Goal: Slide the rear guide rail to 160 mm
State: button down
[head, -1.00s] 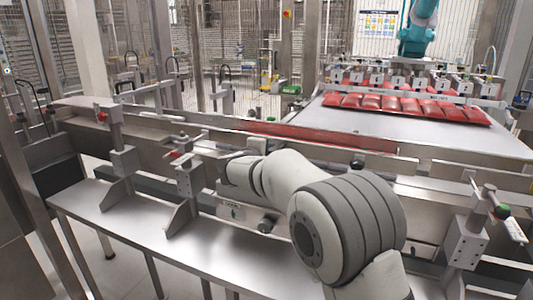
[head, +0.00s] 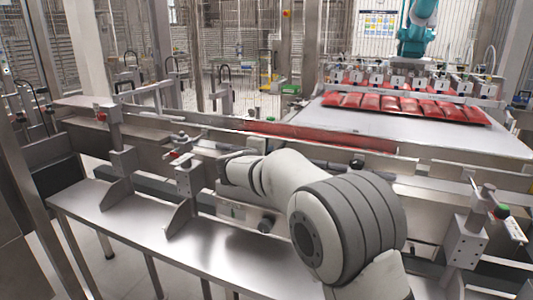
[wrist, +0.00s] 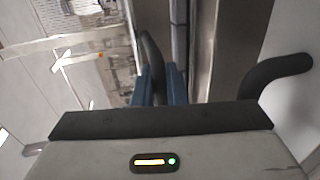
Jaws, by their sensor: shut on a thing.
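My gripper (wrist: 160,87) shows in the wrist view as two blue fingers, close together. They are shut on a dark, curved handle (wrist: 151,55) that rises between them. A long metal guide rail (wrist: 203,50) runs just right of the fingers in that view. In the head view, my arm reaches over the front of the conveyor, and its wrist hides the fingers and the handle. Long metal guide rails (head: 440,172) run across the line there; I cannot tell which one the handle belongs to. No scale reading is legible.
Upright clamp brackets with knobs stand at the left (head: 122,160), at the middle left (head: 187,175) and at the right (head: 468,235). A steel shelf (head: 240,245) lies in front. Behind are a red strip (head: 320,136), red pouches (head: 405,106) and a teal picker arm (head: 417,35).

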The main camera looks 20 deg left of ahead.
jog(key=shift+s+a+f+b, duration=0.1)
jog(key=shift+s+b, duration=0.5)
jog(key=shift+s+a+f+b, duration=0.1)
jog(key=shift+s+b, duration=0.45)
jog(key=shift+b, duration=0.05)
jog(key=c, duration=1.7)
grip_release()
jog(key=shift+s+r, duration=0.1)
jog(key=shift+s, duration=0.1)
jog(key=shift+o, duration=0.9)
jog(key=shift+w, duration=0.1)
